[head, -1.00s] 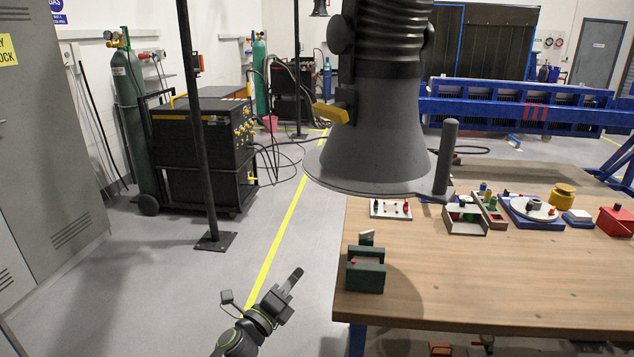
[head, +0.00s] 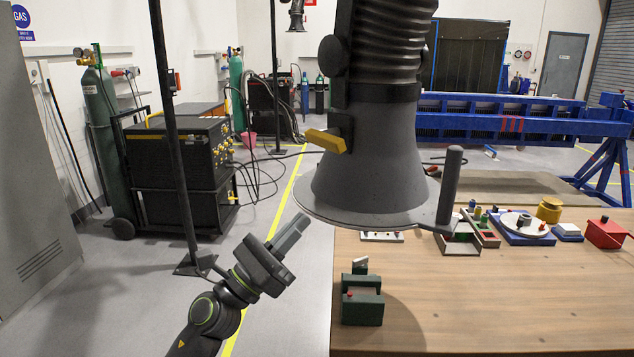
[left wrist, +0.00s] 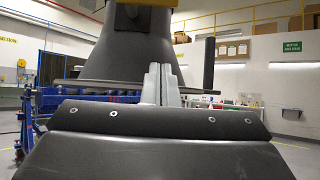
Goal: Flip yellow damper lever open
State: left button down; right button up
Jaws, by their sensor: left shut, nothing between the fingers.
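The yellow damper lever (head: 326,141) sticks out to the left from the side of the dark grey extraction hood (head: 375,165), tilted slightly. My left gripper (head: 300,222) is shut and empty. It is below and slightly left of the lever, near the hood's left rim, apart from the lever. Its closed fingers (left wrist: 160,84) point up toward the hood in the left wrist view. My right gripper is not in view.
The hood's wide rim (head: 330,215) and upright handle post (head: 450,185) hang over the wooden table (head: 480,310). A green block fixture (head: 362,298) stands at the table's left edge. Several small parts and trays sit farther back. The floor left of the table is open.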

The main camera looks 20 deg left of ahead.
aim_at(338, 138)
pick_arm(q)
jog(key=p+x, duration=0.3)
jog(key=x, duration=0.2)
jog(key=p+x, duration=0.3)
jog(key=x, duration=0.2)
jog(key=shift+s+a+r, duration=0.1)
jog(key=shift+s+r, duration=0.05)
jog(key=shift+r, duration=0.15)
jog(key=shift+r+p, duration=0.35)
jog(key=shift+p, duration=0.1)
jog(key=shift+s+a+r+p, duration=0.2)
jog(key=shift+s+r+p, duration=0.05)
jog(key=shift+r+p, duration=0.35)
jog(key=shift+s+a+r+p, duration=0.2)
jog(key=shift+s+r+p, duration=0.1)
jog(key=shift+r+p, duration=0.3)
jog(key=shift+w, duration=0.1)
